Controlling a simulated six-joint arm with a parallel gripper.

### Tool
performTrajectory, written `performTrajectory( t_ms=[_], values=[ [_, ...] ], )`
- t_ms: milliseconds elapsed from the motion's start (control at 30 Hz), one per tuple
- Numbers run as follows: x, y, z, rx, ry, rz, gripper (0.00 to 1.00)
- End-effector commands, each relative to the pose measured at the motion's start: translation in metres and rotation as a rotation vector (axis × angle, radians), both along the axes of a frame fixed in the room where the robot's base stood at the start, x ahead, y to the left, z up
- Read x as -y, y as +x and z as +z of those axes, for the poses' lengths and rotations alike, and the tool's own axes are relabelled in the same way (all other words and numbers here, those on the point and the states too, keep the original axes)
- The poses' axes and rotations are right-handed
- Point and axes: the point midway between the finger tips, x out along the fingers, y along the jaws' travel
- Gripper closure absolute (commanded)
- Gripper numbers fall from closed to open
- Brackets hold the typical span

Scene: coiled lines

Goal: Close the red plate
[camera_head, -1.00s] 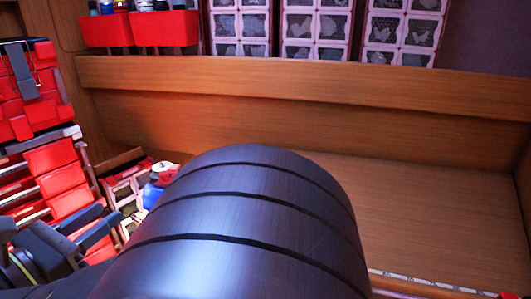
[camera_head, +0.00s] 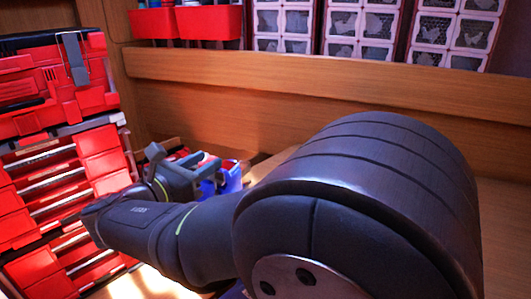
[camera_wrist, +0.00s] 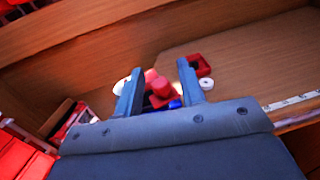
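A red tool chest (camera_head: 65,165) with several red fronts and panels stands at the left in the head view. I cannot tell which of its parts, if any, is the red plate. My gripper (camera_head: 182,160) is right of the chest, apart from it. In the wrist view, the two fingers of my gripper (camera_wrist: 159,70) are spread, with a gap between them. A red object (camera_wrist: 161,87) and a bit of blue show beyond that gap. I see nothing held. My arm hides part of the bench in the head view.
A wooden ledge (camera_head: 330,85) runs across the back. Red bins (camera_head: 208,22) and white patterned drawers (camera_head: 345,30) are above it. A square red piece (camera_wrist: 200,66) and a white ring (camera_wrist: 207,83) lie on the bench in the wrist view. The bench at right is mostly clear.

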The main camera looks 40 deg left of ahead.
Motion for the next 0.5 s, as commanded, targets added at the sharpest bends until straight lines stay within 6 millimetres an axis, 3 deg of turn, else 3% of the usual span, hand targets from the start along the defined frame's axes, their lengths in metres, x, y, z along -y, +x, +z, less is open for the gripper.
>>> performTrajectory(
  t_ms=[267,433,500],
  values=[
    [-0.0002,0.0008,0.0,0.0,0.0,0.0,0.66],
    [-0.0002,0.0007,0.0,0.0,0.0,0.0,0.99],
    [-0.0002,0.0007,0.0,0.0,0.0,0.0,1.0]
  ],
)
